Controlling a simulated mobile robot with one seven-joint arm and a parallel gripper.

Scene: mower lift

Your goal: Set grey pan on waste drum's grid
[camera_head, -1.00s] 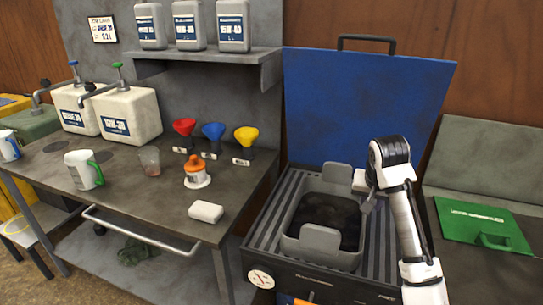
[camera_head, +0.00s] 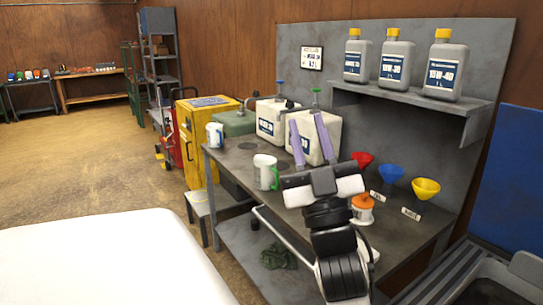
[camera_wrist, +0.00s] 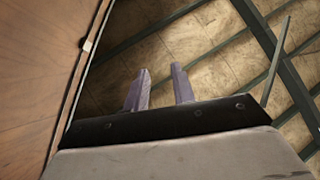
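The grey pan (camera_head: 526,268) shows only in part at the bottom right corner of the head view. Its raised end tab and part of its rim are in sight; the rest is cut off by the picture's edge. It sits at the slatted grid (camera_head: 437,277) of the waste drum, whose blue lid (camera_head: 520,185) stands up behind. My gripper (camera_head: 308,128) is raised in front of the workbench, well to the left of the pan. Its two purple fingers are apart with nothing between them. The wrist view also shows the open, empty fingers (camera_wrist: 160,78) against the ceiling beams.
Oil jugs (camera_head: 396,62) stand on the shelf above. A yellow cabinet (camera_head: 197,125) stands farther left. The floor (camera_head: 75,170) at left is open.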

